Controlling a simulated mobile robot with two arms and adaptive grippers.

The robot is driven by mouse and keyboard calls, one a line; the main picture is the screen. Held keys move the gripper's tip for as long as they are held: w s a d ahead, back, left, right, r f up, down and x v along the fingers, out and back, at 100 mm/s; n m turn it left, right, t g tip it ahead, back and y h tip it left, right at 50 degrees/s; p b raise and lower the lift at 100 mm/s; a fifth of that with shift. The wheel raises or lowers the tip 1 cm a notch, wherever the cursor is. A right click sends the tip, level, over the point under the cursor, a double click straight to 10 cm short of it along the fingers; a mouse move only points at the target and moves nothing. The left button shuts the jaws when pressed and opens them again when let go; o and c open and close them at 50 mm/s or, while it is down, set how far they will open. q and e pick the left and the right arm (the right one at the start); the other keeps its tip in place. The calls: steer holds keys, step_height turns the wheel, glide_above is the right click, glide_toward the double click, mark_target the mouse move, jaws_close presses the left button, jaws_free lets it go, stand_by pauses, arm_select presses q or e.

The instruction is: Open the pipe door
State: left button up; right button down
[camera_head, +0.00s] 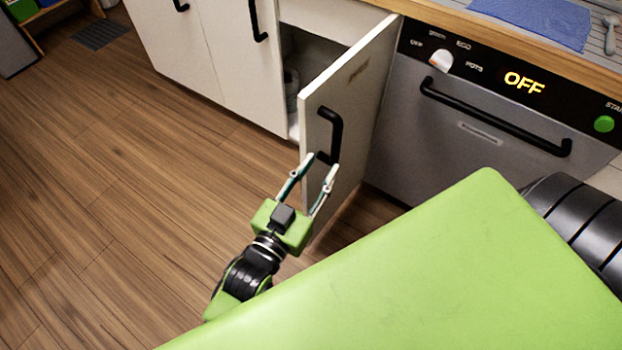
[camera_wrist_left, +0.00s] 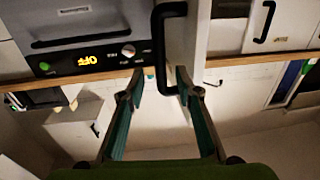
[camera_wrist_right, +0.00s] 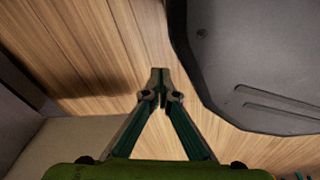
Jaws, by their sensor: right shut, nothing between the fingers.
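The white cabinet door (camera_head: 362,98) next to the dishwasher stands ajar, swung outward, with a dark gap behind its left edge. I take it to be the pipe door. Its black bar handle (camera_head: 336,132) faces left and also shows in the left wrist view (camera_wrist_left: 158,50). My left gripper (camera_head: 321,164) is open, its fingertips at the handle's lower end. In the left wrist view, the handle's lower part lies close between the fingertips; contact cannot be told. My right gripper (camera_wrist_right: 161,72) is shut and empty above the wooden floor, seen only in its wrist view.
The dishwasher (camera_head: 480,125) with a lit OFF display stands right of the door. Other white cabinet doors (camera_head: 215,50) are to the left. A pale object (camera_head: 291,85) shows inside the opening. Wooden floor (camera_head: 120,180) is clear at left.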

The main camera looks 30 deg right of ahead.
arm_select(q)
steer(key=shift+v, duration=1.75)
